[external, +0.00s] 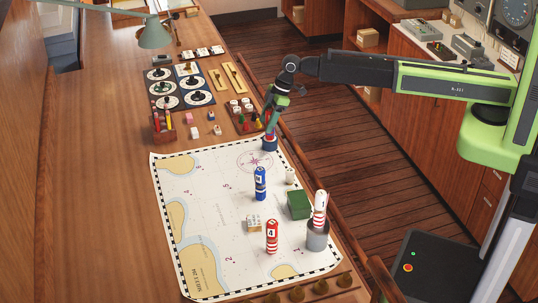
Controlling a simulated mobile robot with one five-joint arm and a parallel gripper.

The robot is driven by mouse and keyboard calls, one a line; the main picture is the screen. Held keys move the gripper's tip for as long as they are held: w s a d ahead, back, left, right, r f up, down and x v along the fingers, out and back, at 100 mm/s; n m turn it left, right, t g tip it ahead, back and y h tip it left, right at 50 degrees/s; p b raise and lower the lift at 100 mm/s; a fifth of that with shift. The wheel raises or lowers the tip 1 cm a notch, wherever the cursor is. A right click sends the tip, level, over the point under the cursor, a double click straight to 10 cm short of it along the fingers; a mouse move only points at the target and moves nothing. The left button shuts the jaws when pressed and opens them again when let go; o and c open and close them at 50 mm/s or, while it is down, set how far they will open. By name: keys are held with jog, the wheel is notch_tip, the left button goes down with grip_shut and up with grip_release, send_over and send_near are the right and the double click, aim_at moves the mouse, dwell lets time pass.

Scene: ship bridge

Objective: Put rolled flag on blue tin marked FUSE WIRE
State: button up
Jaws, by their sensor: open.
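A small blue tin (269,147) stands at the far right corner of the chart; its label is too small to read. Something red and white, perhaps a rolled flag (270,137), shows at its top, directly under my gripper (269,128). My gripper points down there with its jaws open, partly hiding this piece; I cannot tell whether they touch it. A blue rolled flag (260,184) stands upright mid-chart. A red and white rolled flag (271,237) stands nearer the front. Another white and red rolled flag (320,207) stands in a grey tin (317,238).
A green box (299,204), a small white pot (291,176) and a small labelled block (254,224) are on the chart (205,220). Racks with colored pieces (244,118) and round dials (180,88) lie beyond it. The chart's left side is clear.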

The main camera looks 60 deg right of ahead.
jog(key=p+v, duration=1)
jog(key=v, duration=0.1)
jog(key=shift+r, duration=0.3)
jog(key=shift+s, duration=0.1)
jog(key=s+d+f+m+g+h, duration=0.2)
jog(key=s+d+m, duration=0.7)
jog(key=s+d, duration=1.4)
jog(key=d+g+h, duration=0.1)
jog(key=d, duration=0.1)
jog(key=shift+s+d, duration=0.15)
jog(key=shift+d, duration=0.15)
